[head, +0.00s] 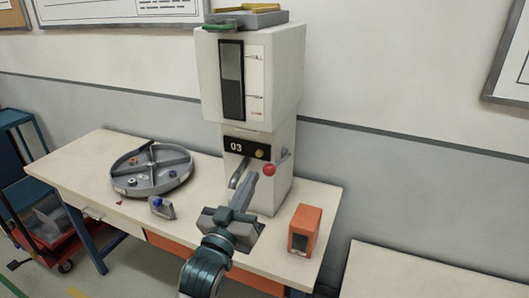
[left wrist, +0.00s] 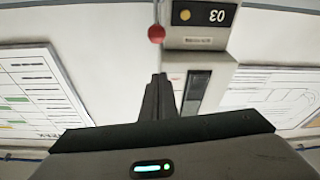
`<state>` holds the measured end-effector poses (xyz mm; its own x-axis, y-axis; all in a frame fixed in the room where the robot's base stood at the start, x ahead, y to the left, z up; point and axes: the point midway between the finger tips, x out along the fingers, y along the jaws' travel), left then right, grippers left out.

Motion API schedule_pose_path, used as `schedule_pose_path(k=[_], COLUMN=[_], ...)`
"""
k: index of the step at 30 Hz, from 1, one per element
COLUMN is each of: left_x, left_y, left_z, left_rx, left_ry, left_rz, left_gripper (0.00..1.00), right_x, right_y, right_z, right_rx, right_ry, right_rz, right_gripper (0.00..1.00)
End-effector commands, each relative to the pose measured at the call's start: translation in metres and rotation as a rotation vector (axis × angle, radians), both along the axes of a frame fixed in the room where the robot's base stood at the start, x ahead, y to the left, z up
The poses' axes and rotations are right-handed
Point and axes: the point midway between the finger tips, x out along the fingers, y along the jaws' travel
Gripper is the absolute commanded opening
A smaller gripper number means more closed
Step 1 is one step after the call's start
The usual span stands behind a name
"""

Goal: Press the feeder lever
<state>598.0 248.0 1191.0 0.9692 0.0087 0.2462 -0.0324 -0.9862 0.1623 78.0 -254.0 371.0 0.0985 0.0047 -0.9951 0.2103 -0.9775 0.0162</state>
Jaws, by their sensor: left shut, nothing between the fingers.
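The feeder (head: 250,75) is a tall white machine marked 03 at the back of the table. Its lever ends in a red ball knob (head: 269,169) on the front right side, below the dark number plate. My left gripper (head: 250,178) is shut and empty in front of the feeder, its fingertips just left of and slightly below the knob in the head view. In the left wrist view, which is upside down, the red knob (left wrist: 156,33) shows beyond the shut fingertips (left wrist: 158,78), with a visible gap in the picture. My right gripper is out of view.
A round grey divided tray (head: 152,170) with a few small parts sits left of the feeder. A small grey-blue device (head: 161,207) stands near the front edge. An orange box (head: 305,229) stands right of my gripper. A grey spout (head: 238,172) is close left of the fingers.

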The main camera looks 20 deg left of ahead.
Motion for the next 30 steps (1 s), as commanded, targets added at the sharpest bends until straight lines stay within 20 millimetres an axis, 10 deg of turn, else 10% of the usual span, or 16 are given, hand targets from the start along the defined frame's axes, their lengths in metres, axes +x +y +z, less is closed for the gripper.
schedule_pose_path(k=[20, 30], left_x=[0.000, 0.032], left_y=[0.002, 0.003], left_z=[0.009, 0.019], left_rx=[0.000, 0.001], left_ry=[0.029, 0.030], left_rz=[0.009, 0.009], left_gripper=[0.00, 0.00], right_x=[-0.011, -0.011], right_y=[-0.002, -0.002], right_z=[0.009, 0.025], right_rx=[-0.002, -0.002], right_ry=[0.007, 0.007], right_rz=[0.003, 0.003], right_gripper=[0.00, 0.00])
